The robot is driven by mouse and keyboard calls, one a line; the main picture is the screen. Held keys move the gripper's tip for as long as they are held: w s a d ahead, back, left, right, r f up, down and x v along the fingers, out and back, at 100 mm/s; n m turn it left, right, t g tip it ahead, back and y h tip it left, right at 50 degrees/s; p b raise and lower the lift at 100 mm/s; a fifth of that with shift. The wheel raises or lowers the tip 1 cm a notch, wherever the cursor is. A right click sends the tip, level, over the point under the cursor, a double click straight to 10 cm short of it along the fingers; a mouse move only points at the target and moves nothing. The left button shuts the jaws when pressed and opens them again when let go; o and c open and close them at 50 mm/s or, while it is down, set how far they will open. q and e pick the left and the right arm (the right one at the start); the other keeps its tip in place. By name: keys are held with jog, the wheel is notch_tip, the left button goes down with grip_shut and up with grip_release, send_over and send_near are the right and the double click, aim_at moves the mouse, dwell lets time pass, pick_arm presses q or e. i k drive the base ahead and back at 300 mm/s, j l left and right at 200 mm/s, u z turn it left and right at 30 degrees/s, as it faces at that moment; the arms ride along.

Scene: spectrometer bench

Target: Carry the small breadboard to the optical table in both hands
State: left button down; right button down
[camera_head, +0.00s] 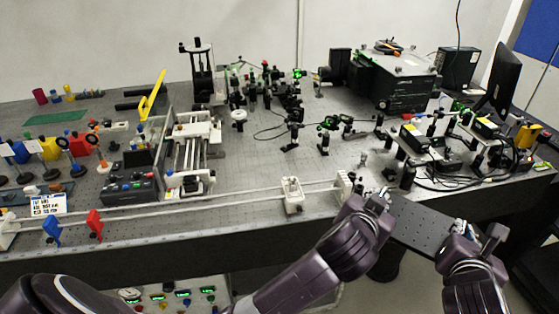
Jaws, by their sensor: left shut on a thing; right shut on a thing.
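The small breadboard (427,226) is a dark grey plate with small holes. It is held between my two grippers, off the right front edge of the optical table (255,238). My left gripper (378,197) is shut on its left side. My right gripper (480,236) is shut on its right side. The fingertips at the breadboard are small in view, and part of the board is hidden behind the grippers. The optical table is a large grey surface with a hole grid, crowded with instruments.
A white rail (240,204) runs along the table's front edge, with a white carriage (293,195) on it. Black posts and cables (408,172) stand at the right near the breadboard. A black instrument box (392,78) is at the back. The table's middle front has some bare surface.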

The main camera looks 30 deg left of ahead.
aim_at(264, 176)
jog(key=i+u, duration=0.15)
jog(key=u, duration=0.2)
jog(key=i+l+u, duration=0.1)
jog(key=u, duration=0.25)
jog(key=i+l+u, duration=0.15)
jog(key=u, duration=0.25)
jog(key=i+l+u, duration=0.3)
jog(key=l+u, duration=0.25)
jog(key=i+l+u, duration=0.3)
jog(key=k+l, duration=0.1)
